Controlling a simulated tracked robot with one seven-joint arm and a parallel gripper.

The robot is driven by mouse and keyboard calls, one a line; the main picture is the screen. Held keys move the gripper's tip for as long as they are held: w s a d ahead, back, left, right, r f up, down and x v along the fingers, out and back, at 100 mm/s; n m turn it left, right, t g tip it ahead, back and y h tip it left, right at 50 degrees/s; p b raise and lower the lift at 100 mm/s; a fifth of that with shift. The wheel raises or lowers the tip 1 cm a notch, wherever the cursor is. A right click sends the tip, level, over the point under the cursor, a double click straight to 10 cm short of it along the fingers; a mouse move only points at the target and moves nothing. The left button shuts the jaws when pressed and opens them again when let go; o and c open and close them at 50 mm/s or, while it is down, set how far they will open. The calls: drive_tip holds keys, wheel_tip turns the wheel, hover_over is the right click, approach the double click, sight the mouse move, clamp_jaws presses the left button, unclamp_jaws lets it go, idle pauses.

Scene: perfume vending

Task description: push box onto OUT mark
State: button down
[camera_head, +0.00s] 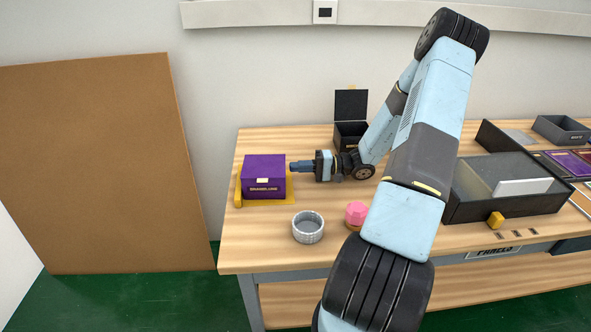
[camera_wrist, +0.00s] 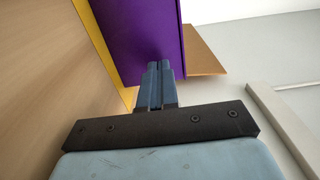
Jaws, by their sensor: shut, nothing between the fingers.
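A purple box (camera_head: 264,174) with a gold label stands at the left end of the workbench, on a yellow mark (camera_head: 281,201) that shows along its front and left edges. No OUT lettering is readable. My gripper (camera_head: 291,166) is shut and empty, its fingertips at the box's right side. In the wrist view, the shut fingers (camera_wrist: 159,68) reach the purple box face (camera_wrist: 140,35), at or very near contact. The yellow strip (camera_wrist: 108,45) runs along the box's lower edge there.
A grey woven cup (camera_head: 308,227) and a pink-topped item (camera_head: 356,211) stand in front of my arm. A black open-lidded box (camera_head: 350,107) is behind it. A dark tray (camera_head: 490,203) lies right. A brown board (camera_head: 100,165) leans left of the bench (camera_head: 260,252).

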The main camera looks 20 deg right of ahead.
drive_tip(key=d, duration=0.3)
drive_tip(key=shift+w+d+f, duration=0.15)
drive_tip(key=shift+w+d, duration=0.15)
drive_tip(key=v, duration=0.8)
drive_tip(key=shift+s+d, duration=0.2)
drive_tip(key=shift+s, duration=0.1)
